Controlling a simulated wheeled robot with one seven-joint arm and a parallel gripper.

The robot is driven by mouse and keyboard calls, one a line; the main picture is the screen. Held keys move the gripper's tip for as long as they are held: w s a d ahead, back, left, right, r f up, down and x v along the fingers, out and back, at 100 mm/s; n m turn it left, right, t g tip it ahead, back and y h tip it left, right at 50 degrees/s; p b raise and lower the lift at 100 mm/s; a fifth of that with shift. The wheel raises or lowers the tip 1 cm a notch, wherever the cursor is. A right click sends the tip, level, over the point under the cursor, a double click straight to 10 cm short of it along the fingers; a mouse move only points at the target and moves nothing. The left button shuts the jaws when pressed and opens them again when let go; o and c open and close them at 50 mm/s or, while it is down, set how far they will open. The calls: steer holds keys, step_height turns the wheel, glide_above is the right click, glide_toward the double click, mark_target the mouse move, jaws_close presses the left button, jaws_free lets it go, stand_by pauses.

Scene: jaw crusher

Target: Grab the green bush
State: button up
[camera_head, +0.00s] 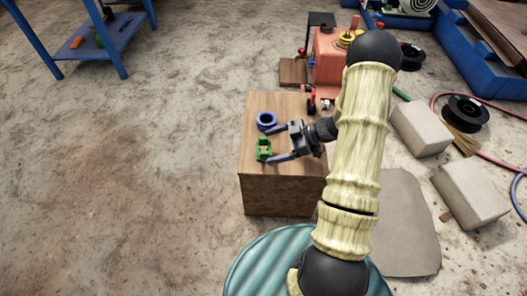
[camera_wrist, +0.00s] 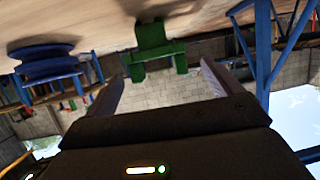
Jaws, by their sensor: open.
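The green bush (camera_head: 264,150) is a small, blocky green part with an opening, standing on top of a wooden box (camera_head: 283,196). In the wrist view the green bush (camera_wrist: 152,42) shows ahead, between the two fingers and in line with the gap. My gripper (camera_head: 271,144) is open and low over the box top, reaching in from the right. One finger lies close beside the green bush in the head view; whether they touch I cannot tell. Nothing is held. The wrist view shows both fingers of my gripper (camera_wrist: 160,82) apart.
A blue ring-shaped part (camera_head: 266,121) stands beside the green bush and also shows in the wrist view (camera_wrist: 45,65). A red machine (camera_head: 328,58) is behind the box. Grey blocks (camera_head: 421,129) lie to the right. The floor to the left is clear up to a blue table (camera_head: 103,35).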

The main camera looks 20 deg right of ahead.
mark_target(259, 150)
steer(key=b+x, duration=0.4)
steer(key=shift+w+a+r, duration=0.1)
steer(key=shift+w+a, duration=0.05)
steer(key=shift+a, duration=0.2)
steer(key=shift+w+a, duration=0.1)
steer(key=shift+a, duration=0.25)
steer(key=shift+c, duration=0.4)
steer(key=c, duration=1.2)
steer(key=shift+o, duration=0.2)
steer(key=shift+r, duration=0.1)
step_height(259, 150, up, 10)
steer(key=p, duration=0.6)
